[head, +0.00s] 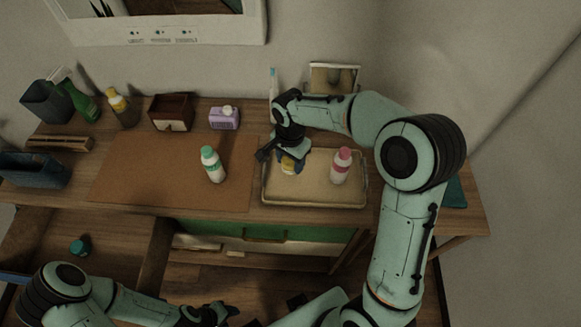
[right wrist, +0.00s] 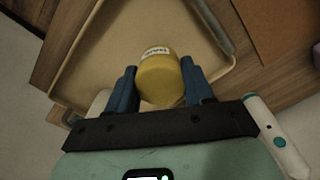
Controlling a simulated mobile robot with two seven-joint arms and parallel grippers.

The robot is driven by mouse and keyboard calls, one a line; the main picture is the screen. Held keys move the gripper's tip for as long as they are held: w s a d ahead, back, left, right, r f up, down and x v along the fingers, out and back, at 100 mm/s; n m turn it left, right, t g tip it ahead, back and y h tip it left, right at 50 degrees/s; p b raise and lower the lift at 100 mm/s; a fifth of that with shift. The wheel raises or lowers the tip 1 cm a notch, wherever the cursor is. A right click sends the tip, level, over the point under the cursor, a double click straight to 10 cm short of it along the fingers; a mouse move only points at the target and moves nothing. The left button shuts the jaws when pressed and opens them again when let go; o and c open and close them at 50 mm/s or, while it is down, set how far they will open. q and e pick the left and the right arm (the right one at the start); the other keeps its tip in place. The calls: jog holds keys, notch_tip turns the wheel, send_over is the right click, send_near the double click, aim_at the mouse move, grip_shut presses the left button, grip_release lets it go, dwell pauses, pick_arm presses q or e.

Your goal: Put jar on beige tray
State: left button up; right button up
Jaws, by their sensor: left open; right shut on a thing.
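The yellow jar (head: 288,168) with a white label is at the left part of the beige tray (head: 315,198). My right gripper (head: 291,162) is shut on it from behind. In the right wrist view the jar (right wrist: 160,82) sits between the two blue fingers (right wrist: 158,90), with the tray (right wrist: 115,45) under and around it. I cannot tell whether the jar touches the tray floor. My left gripper (head: 222,312) is open and empty, low in the head view, in front of the table.
A white bottle with a pink cap (head: 341,166) stands in the tray, right of the jar. A green-capped bottle (head: 212,164) stands on the brown mat (head: 150,175) left of the tray. A purple carton (head: 224,119) and a brown box (head: 172,112) stand behind.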

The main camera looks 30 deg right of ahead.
aim_at(290, 167)
pick_arm(q)
jog(key=shift+s+f, duration=0.1)
jog(key=shift+f, duration=0.05)
pick_arm(e)
jog(key=shift+f, duration=1.95)
jog(key=shift+f, duration=0.2)
pick_arm(q)
jog(key=shift+s+f, duration=0.1)
jog(key=shift+f, duration=0.05)
pick_arm(e)
jog(key=o, duration=1.1)
jog(key=shift+r, duration=0.1)
jog(key=shift+r, duration=0.3)
notch_tip(290, 167, up, 12)
jog(key=shift+f+p, duration=0.15)
jog(key=shift+p, duration=0.3)
pick_arm(q)
jog(key=shift+w+r, duration=0.6)
jog(key=shift+r, duration=0.2)
